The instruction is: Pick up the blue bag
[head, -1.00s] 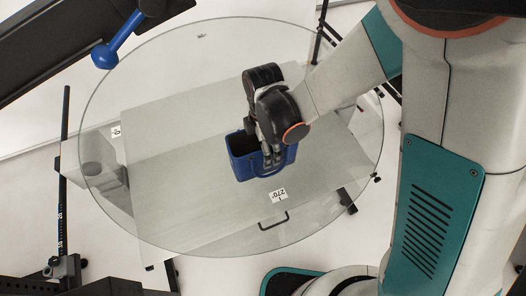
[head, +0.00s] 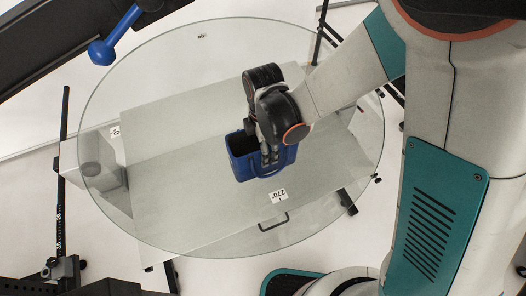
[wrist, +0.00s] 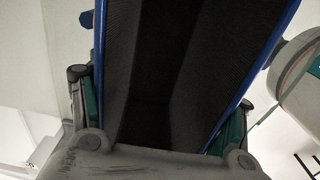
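The blue bag (head: 240,163) is an open-topped, box-like bag with a dark inside. It stands upright in the middle of the head view, over the glass turntable (head: 205,225); I cannot tell whether its base touches the glass. My gripper (head: 269,158) reaches down over the bag's right part and hides some of its rim. In the wrist view, the bag's dark inside (wrist: 160,65) lies between my two fingers. The finger pads lie along its outer blue sides, with no clear gap, so my gripper looks shut on it.
A grey box-like base (head: 175,190) shows through the glass. A blue-ended arm (head: 101,52) hangs over the upper left rim. A black upright scale (head: 62,190) stands at the left. The glass left of the bag is clear.

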